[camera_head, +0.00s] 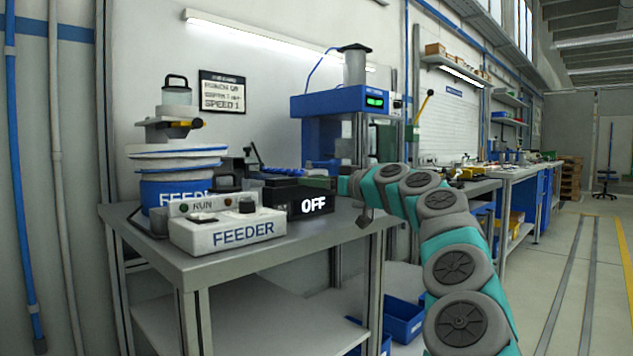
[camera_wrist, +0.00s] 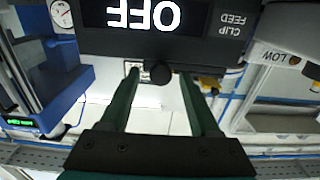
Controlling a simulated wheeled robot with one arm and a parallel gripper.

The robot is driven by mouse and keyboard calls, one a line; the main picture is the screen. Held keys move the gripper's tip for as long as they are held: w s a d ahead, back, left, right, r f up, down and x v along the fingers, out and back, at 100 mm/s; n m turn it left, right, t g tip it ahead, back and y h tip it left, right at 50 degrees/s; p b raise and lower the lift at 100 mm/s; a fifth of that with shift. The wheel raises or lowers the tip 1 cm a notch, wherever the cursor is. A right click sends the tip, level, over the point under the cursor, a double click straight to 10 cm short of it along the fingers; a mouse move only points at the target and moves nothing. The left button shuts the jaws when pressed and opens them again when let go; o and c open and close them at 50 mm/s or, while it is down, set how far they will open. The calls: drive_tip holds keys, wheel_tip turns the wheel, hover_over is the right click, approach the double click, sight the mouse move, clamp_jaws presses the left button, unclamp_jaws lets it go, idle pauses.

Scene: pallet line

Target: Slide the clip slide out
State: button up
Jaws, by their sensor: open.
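A black box (camera_head: 293,196) with a lit OFF display sits on the grey table in the head view. In the wrist view, which is upside down, the black box (camera_wrist: 100,42) shows OFF and the label CLIP FEED. A round black knob (camera_wrist: 160,73) shows at the box's edge; it looks like the handle of the clip slide, whose body I cannot make out. My gripper (camera_wrist: 160,78) is open, its two green fingers on either side of the knob with gaps. In the head view my arm reaches the box's right end; the fingertips are hard to make out there.
A white FEEDER control box (camera_head: 228,231) and a blue feeder bowl (camera_head: 178,180) stand left of the black box on the table (camera_head: 200,262). A blue press (camera_head: 345,104) stands behind. Blue bins (camera_head: 403,318) lie low beside the table. Open floor lies to the right.

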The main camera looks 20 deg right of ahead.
drive_tip(key=shift+c, duration=0.3)
clamp_jaws()
idle(0.3)
drive_tip(key=shift+f, duration=0.1)
idle(0.8)
